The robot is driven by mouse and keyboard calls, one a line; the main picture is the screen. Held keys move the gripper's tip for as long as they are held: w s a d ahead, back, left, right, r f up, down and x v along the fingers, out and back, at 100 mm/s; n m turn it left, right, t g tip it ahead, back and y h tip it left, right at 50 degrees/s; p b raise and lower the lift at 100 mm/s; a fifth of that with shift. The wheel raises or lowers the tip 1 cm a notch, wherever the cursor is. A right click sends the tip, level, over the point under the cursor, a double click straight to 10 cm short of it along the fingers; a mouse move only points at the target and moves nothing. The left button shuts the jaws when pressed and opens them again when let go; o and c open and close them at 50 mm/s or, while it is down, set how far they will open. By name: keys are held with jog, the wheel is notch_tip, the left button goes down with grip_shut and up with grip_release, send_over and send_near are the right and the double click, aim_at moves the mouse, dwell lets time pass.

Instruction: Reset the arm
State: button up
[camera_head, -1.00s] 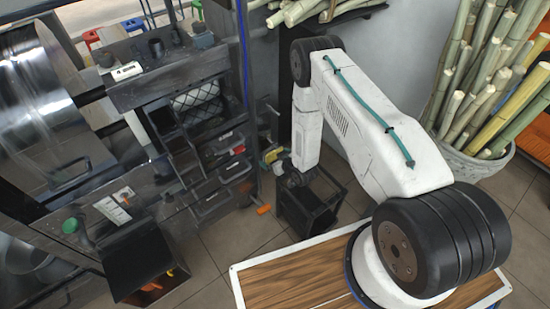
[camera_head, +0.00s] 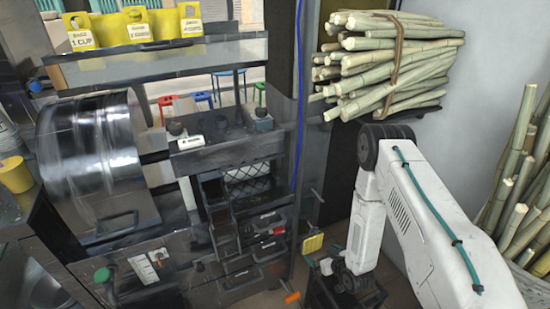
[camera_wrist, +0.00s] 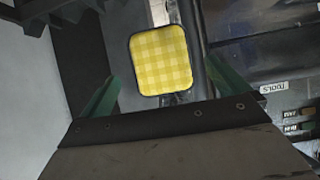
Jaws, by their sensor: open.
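My gripper (camera_wrist: 161,70) shows in the wrist view with two green fingers spread wide apart and nothing between them. A yellow checked pad (camera_wrist: 160,60) with a dark edge lies beyond the fingers, apart from them. The same yellow pad (camera_head: 313,243) shows small in the head view, just left of my arm's lower end. My white arm (camera_head: 435,235) with a teal cable reaches in from the lower right and bends down at its dark joint.
A dark drawer unit (camera_head: 250,245) and a shiny steel drum (camera_head: 95,165) stand left of the arm. A tied cane bundle (camera_head: 385,60) rests on a shelf above it. More canes (camera_head: 520,190) stand at the right. An orange-handled tool (camera_head: 292,297) is near the drawers.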

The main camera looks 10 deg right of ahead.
jog(key=s+d+f+g+h, duration=0.2)
jog(key=s+d+g, duration=0.1)
jog(key=s+g, duration=0.45)
jog(key=s+d+r+m+g+h, duration=0.1)
jog(key=s+r+m+g, duration=0.2)
jog(key=r, duration=1.4)
jog(key=s+d+r+g+h, duration=0.1)
jog(key=s+r+g, duration=0.25)
jog(key=r, duration=1.25)
jog(key=s+a+r+t, duration=0.1)
jog(key=s+r+t, duration=0.1)
jog(key=s+r, duration=0.7)
jog(key=s+a+r+t, duration=0.2)
jog(key=s+r, duration=0.7)
jog(key=r, duration=0.9)
jog(key=shift+a+m, duration=0.25)
jog(key=shift+m, duration=0.05)
jog(key=shift+s, duration=0.1)
